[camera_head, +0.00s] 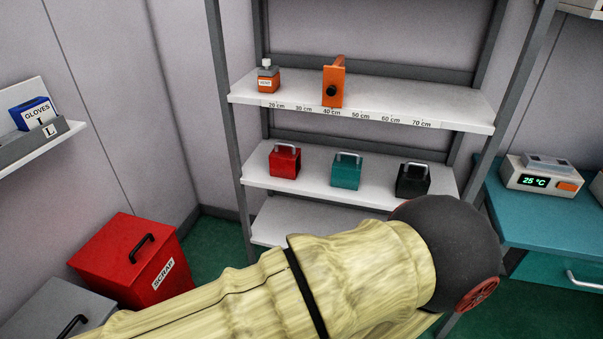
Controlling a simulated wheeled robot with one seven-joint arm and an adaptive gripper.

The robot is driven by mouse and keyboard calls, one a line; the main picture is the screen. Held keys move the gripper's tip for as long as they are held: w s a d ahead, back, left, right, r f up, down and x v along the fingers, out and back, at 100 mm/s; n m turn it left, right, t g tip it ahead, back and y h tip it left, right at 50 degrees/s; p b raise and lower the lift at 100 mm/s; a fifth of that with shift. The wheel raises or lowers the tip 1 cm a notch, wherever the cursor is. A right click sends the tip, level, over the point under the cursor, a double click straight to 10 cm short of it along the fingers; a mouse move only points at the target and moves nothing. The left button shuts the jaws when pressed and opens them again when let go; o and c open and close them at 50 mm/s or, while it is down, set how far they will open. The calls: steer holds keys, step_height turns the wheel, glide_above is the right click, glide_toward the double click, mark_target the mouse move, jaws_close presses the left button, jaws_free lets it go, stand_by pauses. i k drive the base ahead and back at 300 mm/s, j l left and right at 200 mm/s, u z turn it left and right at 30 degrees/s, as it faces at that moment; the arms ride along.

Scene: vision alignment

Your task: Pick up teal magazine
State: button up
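The teal magazine (346,172) is a small teal box with a light grey handle on top. It stands upright on the middle shelf (322,183) of the rack, between a red box (284,162) and a black box (412,181) with similar handles. There are gaps on both sides of it, and nothing covers it. My arm, in a pale yellow sleeve, crosses the lower front of the view and ends in a dark round joint at the lower right, below and in front of the black box. My gripper's fingers do not show.
The upper shelf (450,112) has centimetre marks, an orange-labelled bottle (268,79) and an orange block (334,86). A teal bench (540,221) with a display device (540,177) stands right. A red scrap bin (117,262) stands left. My arm partly hides the lowest shelf (290,220).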

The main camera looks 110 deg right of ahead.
mark_target(347, 167)
steer(key=z, duration=4.3)
steer(key=i+j, duration=0.95)
